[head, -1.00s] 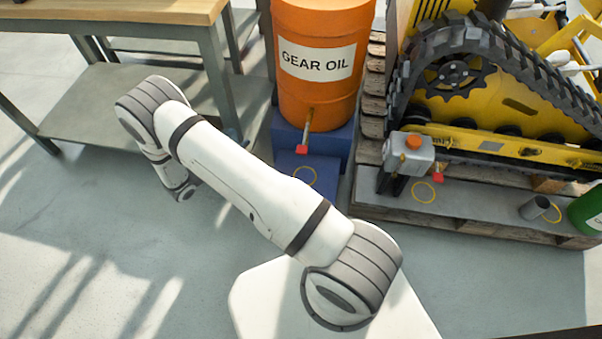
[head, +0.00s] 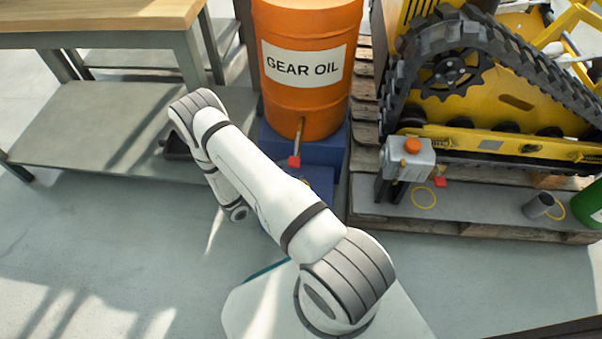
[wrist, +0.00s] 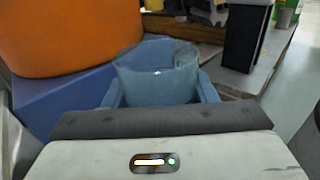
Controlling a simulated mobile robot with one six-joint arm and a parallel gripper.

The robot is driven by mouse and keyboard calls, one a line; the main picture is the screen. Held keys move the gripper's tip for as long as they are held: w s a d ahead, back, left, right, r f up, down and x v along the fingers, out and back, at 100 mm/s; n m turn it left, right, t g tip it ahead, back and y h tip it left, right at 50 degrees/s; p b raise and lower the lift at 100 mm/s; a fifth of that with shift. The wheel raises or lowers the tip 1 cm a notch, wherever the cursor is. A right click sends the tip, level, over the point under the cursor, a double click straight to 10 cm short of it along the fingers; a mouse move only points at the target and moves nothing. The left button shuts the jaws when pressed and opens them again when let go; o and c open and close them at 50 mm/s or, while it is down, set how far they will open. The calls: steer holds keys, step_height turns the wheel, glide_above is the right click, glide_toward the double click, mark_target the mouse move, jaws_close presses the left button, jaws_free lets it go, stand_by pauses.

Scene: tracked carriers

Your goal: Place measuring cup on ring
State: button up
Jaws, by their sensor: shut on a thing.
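The measuring cup (wrist: 158,76), a clear bluish beaker, is in my gripper (wrist: 158,92) in the wrist view. The blue fingers stand on both sides of it and are shut on it. It looks upright. In the head view my arm hides the gripper and cup. A yellow ring (head: 424,198) is marked on the pallet deck below the grey box. Another yellow ring (head: 556,212) lies further right, beside a small grey cylinder.
The orange gear oil drum (head: 304,90) stands on a blue stand (head: 325,150), with a red-handled tap at its front. The grey box (head: 408,158), grey cylinder (head: 538,206) and green container (head: 590,204) stand along the pallet front. A workbench (head: 100,22) is at left. Open floor lies in front.

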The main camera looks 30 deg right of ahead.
steer(key=w+d+f+b, duration=0.1)
steer(key=d+f+b, duration=0.2)
steer(key=d, duration=0.2)
steer(key=shift+d+f+b, duration=0.15)
steer(key=shift+f+b, duration=0.05)
steer(key=shift+b, duration=0.1)
steer(key=shift+f, duration=0.1)
steer(key=o, duration=1)
steer(key=shift+w, duration=0.1)
steer(key=shift+o, duration=0.2)
